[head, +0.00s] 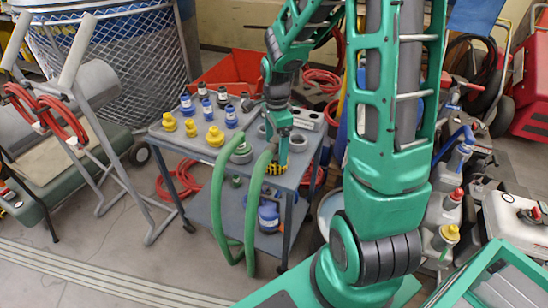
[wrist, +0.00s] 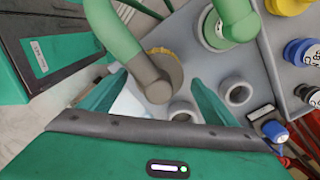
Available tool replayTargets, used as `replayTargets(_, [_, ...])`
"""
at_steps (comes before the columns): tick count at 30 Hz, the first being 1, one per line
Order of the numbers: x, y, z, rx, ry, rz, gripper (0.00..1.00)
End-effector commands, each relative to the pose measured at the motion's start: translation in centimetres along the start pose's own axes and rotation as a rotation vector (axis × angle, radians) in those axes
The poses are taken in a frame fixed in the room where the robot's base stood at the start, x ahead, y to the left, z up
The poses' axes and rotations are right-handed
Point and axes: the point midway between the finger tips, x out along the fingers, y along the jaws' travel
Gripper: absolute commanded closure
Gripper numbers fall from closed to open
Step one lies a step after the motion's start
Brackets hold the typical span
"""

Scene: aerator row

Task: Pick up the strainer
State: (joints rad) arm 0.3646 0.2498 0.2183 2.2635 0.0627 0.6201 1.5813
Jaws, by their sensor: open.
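A round, ribbed yellow-and-black piece (head: 276,169), which looks like the strainer, is at the near right corner of the cart top. In the wrist view its yellowish edge (wrist: 158,50) shows behind the grey end of a green hose (wrist: 103,25); the rest is hidden. My gripper (head: 283,152) is low over that corner, pointing down. In the wrist view my gripper (wrist: 158,92) is open, one finger on each side of the grey hose end. I see no grip on anything, and cannot tell whether a finger touches the hose.
A second hose ends in a round fitting (head: 241,152) on the cart top (head: 203,150). Open grey rings (wrist: 236,90) stand close to my right finger. Blue-capped bottles (head: 187,104) and yellow fittings (head: 214,136) fill the cart's left and back. Hose loops hang over the cart's front.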

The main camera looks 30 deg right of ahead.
Motion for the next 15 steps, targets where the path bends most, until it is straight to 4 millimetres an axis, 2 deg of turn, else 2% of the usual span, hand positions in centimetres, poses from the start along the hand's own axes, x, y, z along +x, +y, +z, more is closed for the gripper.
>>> replayTargets(9, [3.7, 0.0, 0.4, 0.000, 0.000, 0.005, 0.18])
replayTargets(15, [5.2, -0.1, 0.3, 0.000, 0.000, 0.001, 0.18])
